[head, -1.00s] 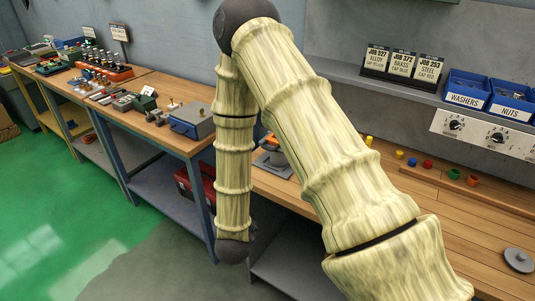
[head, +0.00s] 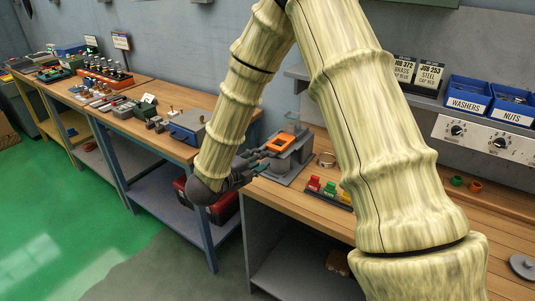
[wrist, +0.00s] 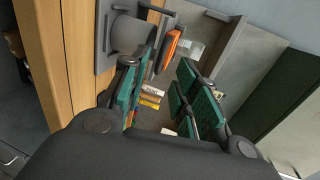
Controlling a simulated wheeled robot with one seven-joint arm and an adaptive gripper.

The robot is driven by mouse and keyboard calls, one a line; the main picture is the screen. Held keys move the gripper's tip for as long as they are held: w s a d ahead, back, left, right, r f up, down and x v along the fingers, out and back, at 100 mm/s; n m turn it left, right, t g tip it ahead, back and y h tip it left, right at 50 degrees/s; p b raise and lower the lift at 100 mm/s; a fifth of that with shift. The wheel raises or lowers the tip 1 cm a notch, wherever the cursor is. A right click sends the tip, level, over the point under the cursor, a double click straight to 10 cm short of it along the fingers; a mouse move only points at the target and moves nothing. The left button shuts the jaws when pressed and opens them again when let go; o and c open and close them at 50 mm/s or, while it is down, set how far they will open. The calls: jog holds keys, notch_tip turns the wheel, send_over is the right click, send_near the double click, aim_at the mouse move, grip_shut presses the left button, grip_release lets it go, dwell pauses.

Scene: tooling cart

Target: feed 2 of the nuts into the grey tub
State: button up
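A blue bin labelled NUTS (head: 511,106) stands on the shelf at the right, with small metal pieces inside it. My gripper (head: 256,167) is far to its left, over the left end of the wooden bench. In the wrist view my gripper (wrist: 163,94) shows its two green-padded fingers apart with nothing between them. I cannot make out a grey tub in either view.
A grey device with an orange panel (head: 279,142) stands just beyond my gripper; the panel also shows in the wrist view (wrist: 172,46). A WASHERS bin (head: 466,95) adjoins the nuts bin. A round grey lid-like piece (head: 523,266) lies front right.

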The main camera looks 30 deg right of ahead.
jog(key=shift+p+x, duration=0.8)
jog(key=shift+x, duration=2.35)
